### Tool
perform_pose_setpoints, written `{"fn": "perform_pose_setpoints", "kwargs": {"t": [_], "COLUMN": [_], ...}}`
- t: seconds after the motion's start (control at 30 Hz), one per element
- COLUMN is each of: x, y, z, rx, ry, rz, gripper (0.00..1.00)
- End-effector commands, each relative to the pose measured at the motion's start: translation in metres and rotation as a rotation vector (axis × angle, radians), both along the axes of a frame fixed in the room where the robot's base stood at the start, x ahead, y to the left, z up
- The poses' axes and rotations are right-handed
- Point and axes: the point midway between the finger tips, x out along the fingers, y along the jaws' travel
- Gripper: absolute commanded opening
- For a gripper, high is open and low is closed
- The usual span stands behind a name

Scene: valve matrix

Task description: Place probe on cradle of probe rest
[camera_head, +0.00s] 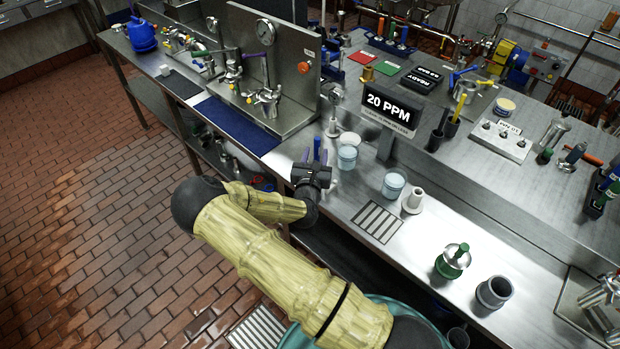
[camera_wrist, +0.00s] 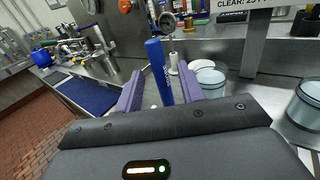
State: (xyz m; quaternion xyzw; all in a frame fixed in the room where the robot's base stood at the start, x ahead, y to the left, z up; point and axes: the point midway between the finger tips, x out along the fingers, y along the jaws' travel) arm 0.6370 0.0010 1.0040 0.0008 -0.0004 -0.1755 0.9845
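My gripper (camera_head: 314,160) is at the front edge of the steel bench, its two purple fingers pointing away from me. A blue stick with lettering (camera_wrist: 159,72), likely the probe, stands tilted between the fingers in the wrist view. Narrow gaps show between the stick and each finger, so the gripper looks open around it. The stick's lower end is partly hidden. I cannot surely identify the probe rest or its cradle. A round dial on a thin stand (camera_head: 334,96) is just beyond the gripper; this dial also shows behind the stick in the wrist view (camera_wrist: 167,22).
A blue mat (camera_head: 236,124) lies to the left. Green and grey fittings stand farther right.

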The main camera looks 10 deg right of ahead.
Motion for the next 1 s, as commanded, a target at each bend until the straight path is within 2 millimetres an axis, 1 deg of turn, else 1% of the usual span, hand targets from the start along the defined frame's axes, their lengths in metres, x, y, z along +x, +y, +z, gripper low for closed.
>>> {"fn": "perform_pose_setpoints", "kwargs": {"t": [0.03, 0.17, 0.4, 0.53, 0.6, 0.7, 1.0], "x": [-0.009, -0.029, -0.074, -0.093, -0.1, -0.105, -0.105], "y": [0.005, 0.013, 0.028, 0.036, 0.038, 0.039, 0.039], "z": [-0.006, -0.006, -0.007, -0.005, -0.004, -0.003, -0.003], "rx": [-0.002, -0.002, -0.002, -0.001, 0.0, 0.0, -0.001], "ry": [0.004, 0.003, 0.004, 0.003, 0.002, 0.001, 0.001], "rz": [0.004, 0.004, 0.004, 0.004, 0.003, 0.001, 0.001], "gripper": [0.39, 0.39, 0.39, 0.39, 0.39, 0.39, 0.39]}}
